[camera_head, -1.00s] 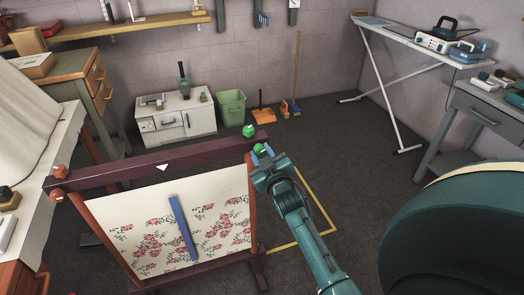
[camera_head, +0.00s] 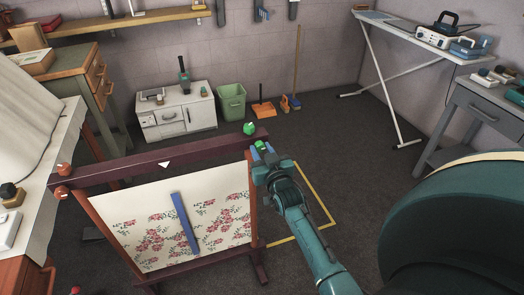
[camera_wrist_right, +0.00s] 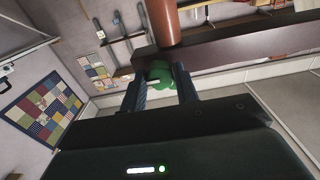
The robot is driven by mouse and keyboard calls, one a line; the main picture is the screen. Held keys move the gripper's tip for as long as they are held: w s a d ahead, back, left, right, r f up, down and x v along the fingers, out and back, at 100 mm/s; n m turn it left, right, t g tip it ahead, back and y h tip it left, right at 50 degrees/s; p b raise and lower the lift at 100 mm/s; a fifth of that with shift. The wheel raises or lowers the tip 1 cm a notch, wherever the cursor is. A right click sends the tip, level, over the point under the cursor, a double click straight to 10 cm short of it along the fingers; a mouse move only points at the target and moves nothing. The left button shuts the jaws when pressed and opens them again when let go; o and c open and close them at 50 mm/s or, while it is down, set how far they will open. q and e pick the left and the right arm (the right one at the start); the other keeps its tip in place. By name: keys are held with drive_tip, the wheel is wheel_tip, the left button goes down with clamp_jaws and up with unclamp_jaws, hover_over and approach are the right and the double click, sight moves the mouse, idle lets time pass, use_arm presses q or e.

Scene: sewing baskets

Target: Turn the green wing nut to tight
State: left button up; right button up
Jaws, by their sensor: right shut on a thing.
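A wooden embroidery frame (camera_head: 210,150) with a dark red top bar stands in front of me, holding white floral cloth (camera_head: 140,228). The green wing nut (camera_head: 261,146) is at the right end of the bar, on the near side. My right gripper (camera_head: 263,149) is shut on it. In the right wrist view the green wing nut (camera_wrist_right: 160,76) sits between the two fingers (camera_wrist_right: 160,92), partly hidden by them, against the dark bar. A second green knob (camera_head: 249,129) stands on top of the bar's right end. My left gripper is not in view.
A blue strip (camera_head: 185,224) lies across the cloth. Orange-red knobs (camera_head: 63,181) are at the bar's left end. A white cabinet (camera_head: 177,117), a green bin (camera_head: 232,102) and an ironing board (camera_head: 425,45) stand farther back. The floor right of the frame is clear.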

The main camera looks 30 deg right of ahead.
drive_tip(key=o, duration=1)
drive_tip(key=shift+s, duration=0.1)
